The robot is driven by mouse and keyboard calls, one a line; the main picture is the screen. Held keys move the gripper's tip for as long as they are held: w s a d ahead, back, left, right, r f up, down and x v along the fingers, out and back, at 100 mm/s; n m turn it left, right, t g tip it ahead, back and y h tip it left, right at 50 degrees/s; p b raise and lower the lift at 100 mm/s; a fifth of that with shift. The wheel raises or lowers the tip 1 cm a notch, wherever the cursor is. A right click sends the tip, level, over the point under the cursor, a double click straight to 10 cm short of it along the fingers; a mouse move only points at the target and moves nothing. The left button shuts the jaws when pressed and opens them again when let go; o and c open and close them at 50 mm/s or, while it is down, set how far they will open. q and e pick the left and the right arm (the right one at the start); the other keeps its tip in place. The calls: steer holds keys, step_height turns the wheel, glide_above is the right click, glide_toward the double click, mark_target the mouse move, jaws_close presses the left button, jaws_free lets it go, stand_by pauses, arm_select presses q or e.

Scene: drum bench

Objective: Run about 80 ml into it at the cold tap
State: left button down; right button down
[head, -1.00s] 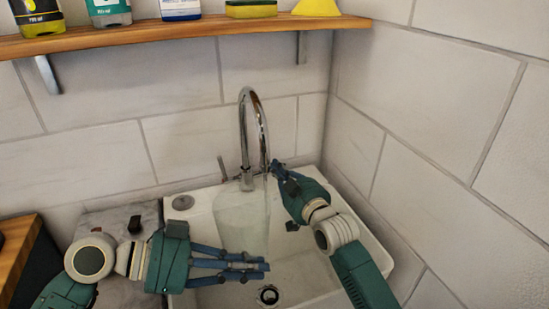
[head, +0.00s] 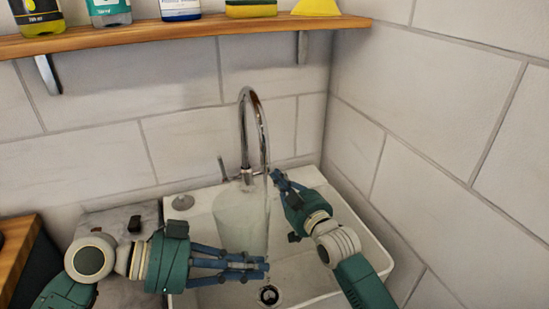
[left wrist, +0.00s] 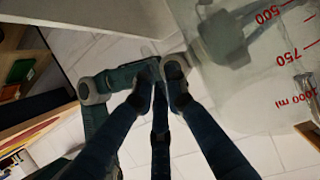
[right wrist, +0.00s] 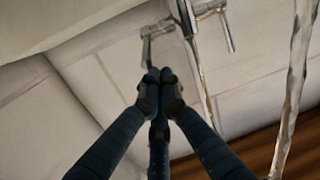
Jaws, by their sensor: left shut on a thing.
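A clear measuring jug (head: 241,222) stands under the chrome tap's spout (head: 264,140). Its red marks show in the left wrist view (left wrist: 270,75); I cannot read a water level. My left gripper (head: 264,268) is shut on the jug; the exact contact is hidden. A thin clear stream of water (right wrist: 292,95) shows in the right wrist view. My right gripper (head: 276,175) is at the tap's right side. Its fingertips (right wrist: 160,78) are together, close to the end of the right lever (right wrist: 147,47); I cannot tell if they touch. The left lever (head: 222,168) stands upright.
The white sink (head: 372,262) lies below, with a drain (head: 268,295). A wooden shelf (head: 190,40) with bottles and a sponge (head: 250,9) runs above on the left. Tiled walls close in behind and on the right.

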mark_target(267, 231)
arm_select(q)
steer(key=w+d, duration=0.1)
steer(key=w, duration=0.1)
steer(key=w+d, duration=0.2)
steer(key=w, duration=0.1)
steer(key=w+d, duration=0.2)
steer(key=w, duration=0.1)
steer(key=shift+w, duration=0.25)
arm_select(e)
steer(key=s+d+f, duration=0.1)
steer(key=s+d, duration=0.1)
steer(key=s, duration=0.5)
steer(key=shift+s+d+f, duration=0.2)
steer(key=shift+d+f, duration=0.2)
